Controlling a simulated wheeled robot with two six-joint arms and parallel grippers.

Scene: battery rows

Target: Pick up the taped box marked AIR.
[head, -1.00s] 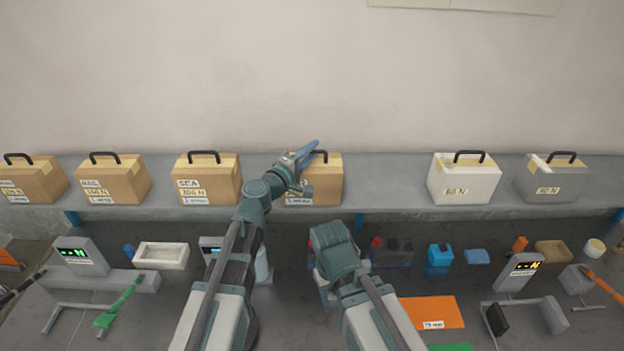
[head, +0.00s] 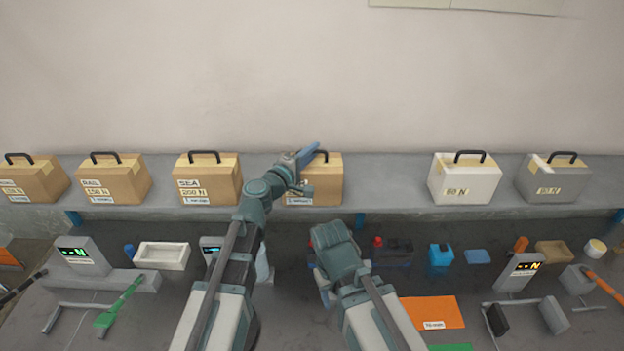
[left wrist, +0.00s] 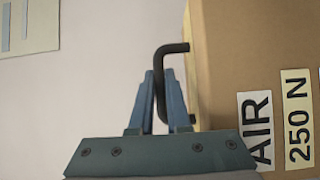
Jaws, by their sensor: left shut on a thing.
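The brown taped box marked AIR (head: 328,180) stands on the grey shelf, partly hidden behind my left arm. In the left wrist view the box (left wrist: 250,60) shows its labels AIR and 250 N. Its black handle (left wrist: 161,90) lies between the blue fingers of my left gripper (left wrist: 160,95), which is shut on it. In the head view the left gripper (head: 309,155) is at the handle on top of the box. The box rests on the shelf as far as I can see. My right gripper (head: 325,290) hangs low over the bench, its fingers mostly hidden.
Brown boxes marked SEA (head: 208,180) and RAIL (head: 113,179) stand to the left on the shelf (head: 385,185). A white box (head: 464,179) and a grey box (head: 553,179) stand to the right. Gauges and small parts crowd the bench below.

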